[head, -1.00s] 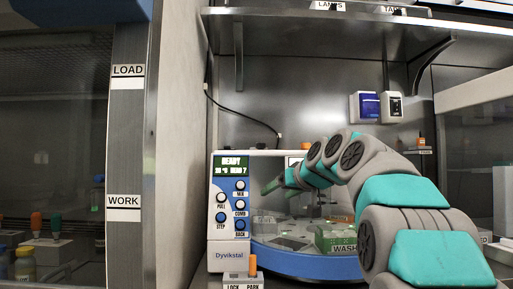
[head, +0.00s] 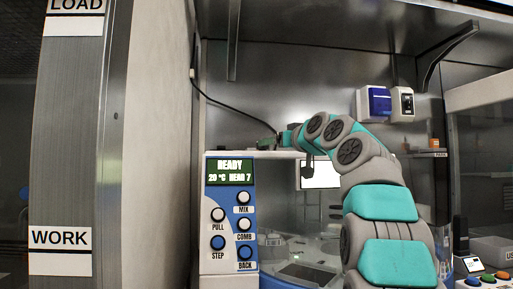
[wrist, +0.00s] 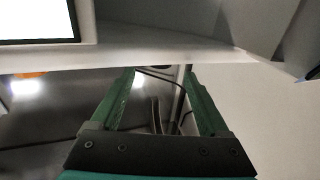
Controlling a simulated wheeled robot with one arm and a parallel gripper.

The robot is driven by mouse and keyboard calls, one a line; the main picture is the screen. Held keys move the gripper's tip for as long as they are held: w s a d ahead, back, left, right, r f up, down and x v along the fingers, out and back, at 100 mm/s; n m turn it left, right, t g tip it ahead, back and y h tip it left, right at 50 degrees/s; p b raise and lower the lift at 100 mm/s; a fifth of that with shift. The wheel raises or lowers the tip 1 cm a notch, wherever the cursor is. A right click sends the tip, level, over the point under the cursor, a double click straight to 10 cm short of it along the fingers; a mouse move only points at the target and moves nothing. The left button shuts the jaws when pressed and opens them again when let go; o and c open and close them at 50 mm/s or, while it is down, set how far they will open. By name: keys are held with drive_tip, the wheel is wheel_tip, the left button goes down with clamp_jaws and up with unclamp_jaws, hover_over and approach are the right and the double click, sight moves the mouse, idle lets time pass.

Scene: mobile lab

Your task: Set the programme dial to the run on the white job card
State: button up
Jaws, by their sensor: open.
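My gripper (wrist: 158,78) is open and empty in the wrist view, its green fingers pointing at a pale ledge. In the head view my gripper is small and mostly hidden by my wrist, at the height of the machine's top edge. The control panel (head: 230,222) stands left of my arm. Its display (head: 230,172) reads READY, 20 °C, HEAD 7. I can make out no programme dial.
A steel post with a WORK label (head: 60,238) and a pale wall (head: 158,150) close off the left. A shelf bracket (head: 448,54) hangs at upper right. A blue-and-white box (head: 374,104) is on the back wall. A small button box (head: 482,270) stands lower right.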

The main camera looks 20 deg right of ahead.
drive_tip(key=shift+w+r+p, duration=0.1)
drive_tip(key=shift+w+p, duration=0.4)
drive_tip(key=shift+w, duration=0.5)
drive_tip(key=shift+w+a+p, duration=0.15)
drive_tip(key=shift+w+p, duration=0.35)
drive_tip(key=shift+w, duration=0.5)
drive_tip(key=shift+w+a+p, duration=0.2)
drive_tip(key=shift+w+p, duration=0.35)
drive_tip(key=shift+w, duration=0.45)
drive_tip(key=shift+w+a+p, duration=0.15)
drive_tip(key=shift+w+p, duration=0.35)
drive_tip(key=shift+w, duration=0.5)
drive_tip(key=shift+c, duration=0.3)
clamp_jaws()
